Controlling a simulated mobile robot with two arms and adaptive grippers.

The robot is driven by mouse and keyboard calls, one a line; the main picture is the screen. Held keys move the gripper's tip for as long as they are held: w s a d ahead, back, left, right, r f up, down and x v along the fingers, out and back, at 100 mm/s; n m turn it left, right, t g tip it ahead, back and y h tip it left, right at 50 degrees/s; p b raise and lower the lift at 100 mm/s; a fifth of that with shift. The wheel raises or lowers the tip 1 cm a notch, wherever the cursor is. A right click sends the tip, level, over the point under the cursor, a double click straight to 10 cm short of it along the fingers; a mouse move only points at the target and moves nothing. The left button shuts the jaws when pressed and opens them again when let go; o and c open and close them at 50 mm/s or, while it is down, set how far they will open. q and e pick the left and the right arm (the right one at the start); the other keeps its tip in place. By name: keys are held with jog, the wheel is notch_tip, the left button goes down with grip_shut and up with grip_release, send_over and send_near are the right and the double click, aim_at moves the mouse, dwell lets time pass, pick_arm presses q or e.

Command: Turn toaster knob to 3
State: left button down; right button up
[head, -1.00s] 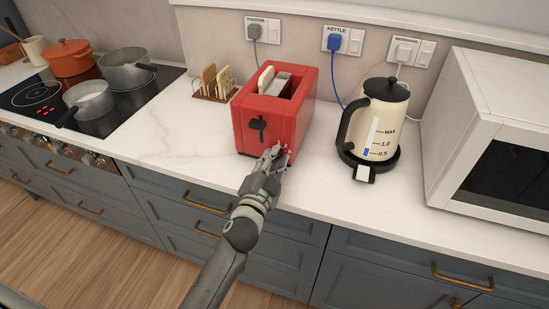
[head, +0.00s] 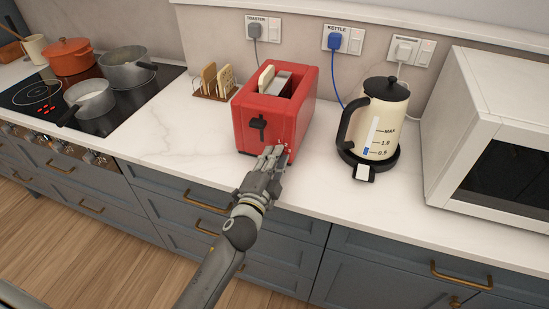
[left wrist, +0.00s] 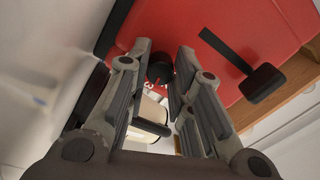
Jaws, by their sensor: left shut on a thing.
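The red toaster (head: 277,108) stands on the white worktop with a bread slice (head: 266,78) in its slot. Its black lever (head: 257,124) is on the front and also shows in the left wrist view (left wrist: 263,83). My left gripper (head: 272,153) is at the lower right of the toaster's front. In the left wrist view, the black knob (left wrist: 160,70) sits between the fingertips of my left gripper (left wrist: 164,78), which is shut on it. The number marks by the knob are too small to read surely, and the fingers hide the knob in the head view. My right gripper is not in view.
A cream kettle (head: 378,120) stands right of the toaster, with a white microwave (head: 462,120) beyond it. A toast rack (head: 214,92) is to the left, and pots (head: 127,68) stand on the hob.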

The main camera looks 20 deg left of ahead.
pick_arm(q)
jog(key=shift+f, duration=0.1)
jog(key=c, duration=1.3)
grip_release()
jog(key=shift+o, duration=0.2)
jog(key=s, duration=1.2)
jog(key=shift+a+f, duration=0.2)
